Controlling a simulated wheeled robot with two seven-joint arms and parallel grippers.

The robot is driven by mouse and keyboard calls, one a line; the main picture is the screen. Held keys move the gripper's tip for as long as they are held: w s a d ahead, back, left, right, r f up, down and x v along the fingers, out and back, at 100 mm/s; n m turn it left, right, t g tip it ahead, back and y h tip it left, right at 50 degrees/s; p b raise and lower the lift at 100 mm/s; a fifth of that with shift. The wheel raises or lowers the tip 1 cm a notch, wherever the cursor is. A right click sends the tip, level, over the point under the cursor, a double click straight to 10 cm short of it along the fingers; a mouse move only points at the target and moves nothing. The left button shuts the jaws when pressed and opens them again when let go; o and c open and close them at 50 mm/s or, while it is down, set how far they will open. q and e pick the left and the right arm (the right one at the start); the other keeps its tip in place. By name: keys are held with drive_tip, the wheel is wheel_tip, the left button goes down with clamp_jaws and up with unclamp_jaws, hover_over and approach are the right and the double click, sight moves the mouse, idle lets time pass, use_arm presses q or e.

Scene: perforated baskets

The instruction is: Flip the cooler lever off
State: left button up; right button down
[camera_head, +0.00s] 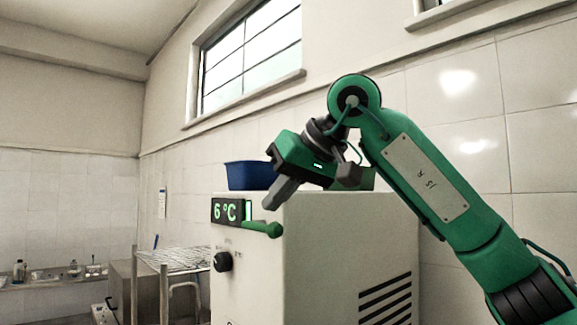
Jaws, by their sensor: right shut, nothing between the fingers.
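The cooler (330,240) is a pale box with a lit display (226,211) reading 6 °C on its front. Its lever (262,228) is green with a rounded end and sticks out to the right beside the display, roughly level. My right gripper (270,205) is shut and empty, with its fingertips just above the lever near the cooler's top front edge. I cannot tell whether the fingers touch the lever. My left gripper is not in view.
A dark knob (223,262) sits on the cooler's front below the display. A blue basket (250,175) and a green one (361,179) stand on top of the cooler. A wire rack (176,260) is to the left. A tiled wall stands behind.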

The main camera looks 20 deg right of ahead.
drive_tip(key=shift+s+f, duration=0.2)
drive_tip(key=shift+f, duration=0.35)
drive_tip(key=shift+a+f, duration=0.15)
drive_tip(key=shift+f, duration=0.1)
drive_tip(key=shift+w, duration=0.1)
